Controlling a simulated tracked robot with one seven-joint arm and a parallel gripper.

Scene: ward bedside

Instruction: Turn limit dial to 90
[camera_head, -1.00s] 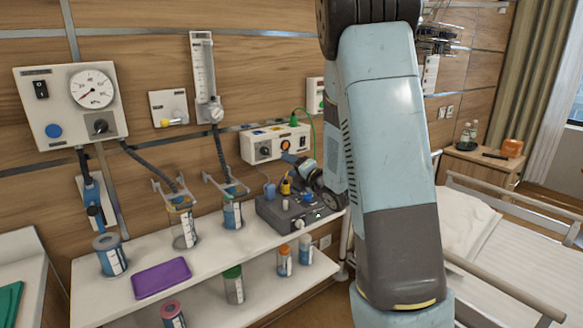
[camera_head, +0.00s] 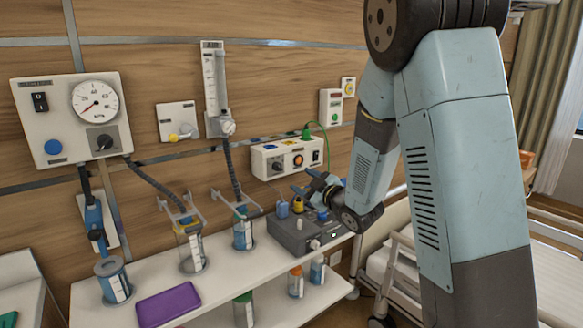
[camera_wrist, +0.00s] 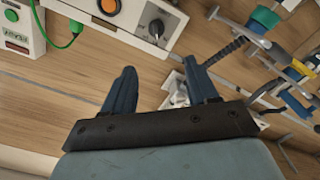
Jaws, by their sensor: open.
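Two dials could be the limit dial, and I cannot read a "limit" label on either. One is a dark knob (camera_head: 276,165) on a white wall box (camera_head: 264,158) with an orange button. This knob also shows near the top of the wrist view (camera_wrist: 157,28). The other is a dark knob (camera_head: 103,141) on the gauge panel (camera_head: 72,128) at the left. My gripper (camera_head: 309,182) is open in front of the white box, apart from it. In the wrist view its blue fingers (camera_wrist: 162,86) are spread with nothing between them, below the box's knob.
A grey device (camera_head: 290,238) and bottles stand on the white shelf (camera_head: 105,313) below my gripper. A purple pad (camera_head: 168,303) lies there. A green cable (camera_head: 325,135) loops by the white box. Hoses and canisters hang left of it. A bed is at right.

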